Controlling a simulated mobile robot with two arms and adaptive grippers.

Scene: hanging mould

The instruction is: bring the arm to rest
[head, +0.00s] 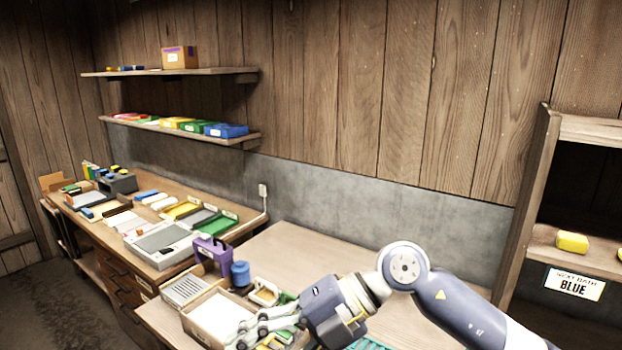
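My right arm enters from the lower right of the head view and reaches left over the near wooden bench. Its gripper (250,332) is low in the picture, in front of a white-lined box and some small coloured parts. The fingers point left and overlap the clutter behind them, so I cannot tell whether they are open or shut. I see nothing clearly held. My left gripper is not in view.
The near bench (300,245) is bare at the back. The open box (218,318), a purple holder (212,252) and a blue cylinder (240,274) stand near the gripper. A shelf unit (530,215) with a yellow block (572,242) and a "BLUE" sign (574,284) is at right.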

